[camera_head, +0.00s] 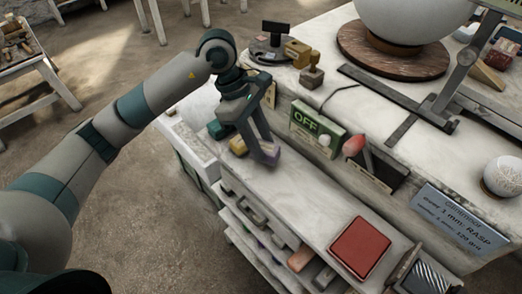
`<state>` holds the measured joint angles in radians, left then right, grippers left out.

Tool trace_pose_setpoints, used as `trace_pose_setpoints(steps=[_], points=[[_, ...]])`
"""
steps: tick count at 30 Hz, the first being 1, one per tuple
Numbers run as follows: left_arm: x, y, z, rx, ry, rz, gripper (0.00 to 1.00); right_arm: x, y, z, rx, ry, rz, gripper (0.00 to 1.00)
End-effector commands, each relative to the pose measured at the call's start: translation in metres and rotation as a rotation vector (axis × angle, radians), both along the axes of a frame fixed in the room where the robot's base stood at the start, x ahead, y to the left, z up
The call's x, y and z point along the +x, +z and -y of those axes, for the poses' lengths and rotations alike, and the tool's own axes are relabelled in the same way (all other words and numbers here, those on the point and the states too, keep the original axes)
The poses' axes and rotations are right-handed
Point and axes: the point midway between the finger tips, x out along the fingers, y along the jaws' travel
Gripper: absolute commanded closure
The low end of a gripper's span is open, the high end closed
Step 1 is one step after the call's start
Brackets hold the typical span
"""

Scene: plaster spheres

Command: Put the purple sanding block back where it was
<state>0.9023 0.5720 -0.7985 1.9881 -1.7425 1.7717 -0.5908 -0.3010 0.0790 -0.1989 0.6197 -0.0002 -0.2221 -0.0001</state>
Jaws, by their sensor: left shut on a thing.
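My left gripper (263,158) reaches in from the left over the low front shelf of the workbench. It is shut on the purple sanding block (271,152), which shows small between and beside the fingertips. The fingers hide part of the block. I cannot tell whether the block touches the shelf top. My right gripper is out of view.
A red square pad (360,248) lies on the shelf (310,198) to the right, with bare surface between. A green "OFF" sign box (306,124), a red-tipped tool (354,146) and a blue label (460,219) stand along the raised edge.

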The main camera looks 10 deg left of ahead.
Motion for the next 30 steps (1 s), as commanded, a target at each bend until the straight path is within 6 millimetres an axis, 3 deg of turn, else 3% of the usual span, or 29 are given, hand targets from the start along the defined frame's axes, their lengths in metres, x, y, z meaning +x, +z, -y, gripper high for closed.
trace_pose_setpoints(steps=[5, 16, 29, 30], points=[[0.000, -0.002, 0.000, 0.000, 0.000, 0.000, 0.93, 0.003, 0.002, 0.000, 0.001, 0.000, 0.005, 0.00], [-0.001, -0.040, 0.000, 0.000, 0.000, -0.001, 0.93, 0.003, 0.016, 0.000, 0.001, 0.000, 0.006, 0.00], [0.000, -0.045, 0.000, 0.000, -0.001, 0.001, 0.93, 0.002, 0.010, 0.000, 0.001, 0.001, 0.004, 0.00], [0.000, -0.044, 0.000, 0.001, -0.001, 0.001, 0.63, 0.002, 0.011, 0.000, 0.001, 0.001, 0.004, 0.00]])
